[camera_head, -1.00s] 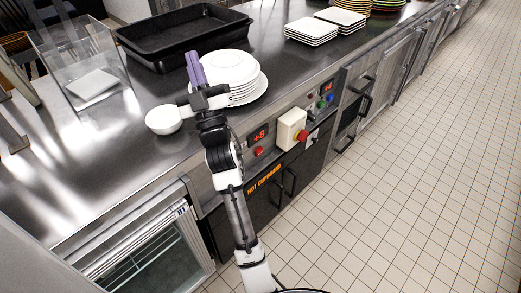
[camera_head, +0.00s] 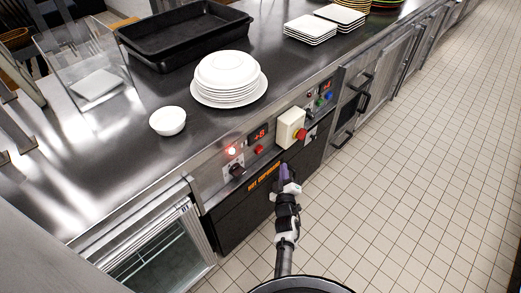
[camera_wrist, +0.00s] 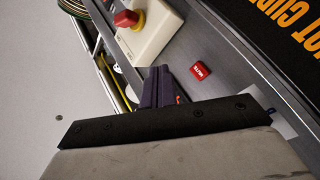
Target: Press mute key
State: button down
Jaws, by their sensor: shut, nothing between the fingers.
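The mute key (camera_wrist: 198,71) is a small red key with white lettering on the grey panel, right of my fingers in the wrist view. In the head view a red key (camera_head: 259,149) sits below the red lit display (camera_head: 259,134); it looks like the same key. My gripper (camera_head: 284,170) is in front of the hot cupboard front, lower right of that key. Its purple fingers (camera_wrist: 160,88) are closed together and empty. They appear apart from the key. A small red mark shows partly hidden beside the fingers in the wrist view.
A cream box (camera_head: 290,127) with a red mushroom button (camera_head: 301,134) juts from the panel, close to my gripper. A lit red lamp (camera_head: 231,151) and a black knob (camera_head: 237,170) are left. Stacked plates (camera_head: 228,80) and a bowl (camera_head: 168,121) stand on the counter. The floor (camera_head: 390,190) is clear.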

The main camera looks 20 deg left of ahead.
aim_at(259, 150)
jog(key=shift+d+f, duration=0.15)
jog(key=shift+f, duration=0.1)
jog(key=w+a+b, duration=0.3)
jog(key=a+b, duration=0.5)
jog(key=b, duration=0.3)
jog(key=shift+a, duration=0.15)
jog(key=shift+a+b, duration=0.25)
jog(key=shift+b, duration=0.15)
dwell(1.8)
